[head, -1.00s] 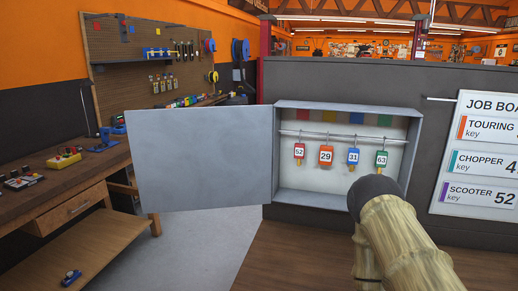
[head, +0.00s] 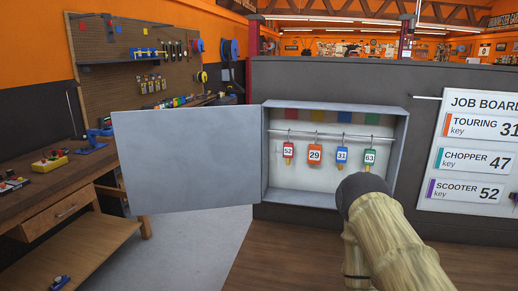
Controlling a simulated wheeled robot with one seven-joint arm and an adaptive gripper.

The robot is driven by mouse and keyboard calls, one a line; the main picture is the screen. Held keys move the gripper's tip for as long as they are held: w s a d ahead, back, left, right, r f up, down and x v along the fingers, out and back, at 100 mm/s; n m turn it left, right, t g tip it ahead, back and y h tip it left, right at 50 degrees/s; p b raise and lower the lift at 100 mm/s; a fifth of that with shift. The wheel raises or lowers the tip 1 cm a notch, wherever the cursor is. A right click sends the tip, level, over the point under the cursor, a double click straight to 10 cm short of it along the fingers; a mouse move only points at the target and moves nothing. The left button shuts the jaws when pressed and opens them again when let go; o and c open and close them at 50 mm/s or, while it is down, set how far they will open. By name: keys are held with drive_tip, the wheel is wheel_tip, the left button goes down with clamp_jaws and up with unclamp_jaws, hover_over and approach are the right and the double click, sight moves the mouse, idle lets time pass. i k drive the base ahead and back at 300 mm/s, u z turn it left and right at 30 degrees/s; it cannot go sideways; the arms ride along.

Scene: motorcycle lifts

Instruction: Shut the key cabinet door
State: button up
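The key cabinet (head: 335,203) is a grey metal box on the dark partition wall. Its door (head: 188,158) is hinged on the left side and stands wide open, swung out to the left. Inside, tagged keys hang from a rail: red 52 (head: 288,150), orange 29 (head: 314,154), blue 31 (head: 341,155) and green 63 (head: 369,157). My arm reaches up from the lower right in front of the cabinet's lower right corner. My gripper's fingers do not show, so I cannot see its opening or any contact.
A wooden workbench (head: 62,187) with tools stands at the left, below a pegboard (head: 120,70). A white job board (head: 468,150) hangs right of the cabinet, listing touring 31, chopper 47 and scooter 52. Bare floor (head: 205,250) shows below the door.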

sight(178, 160)
drive_tip(key=u, duration=2.25)
drive_tip(key=i, duration=2.8)
drive_tip(key=z, duration=2.3)
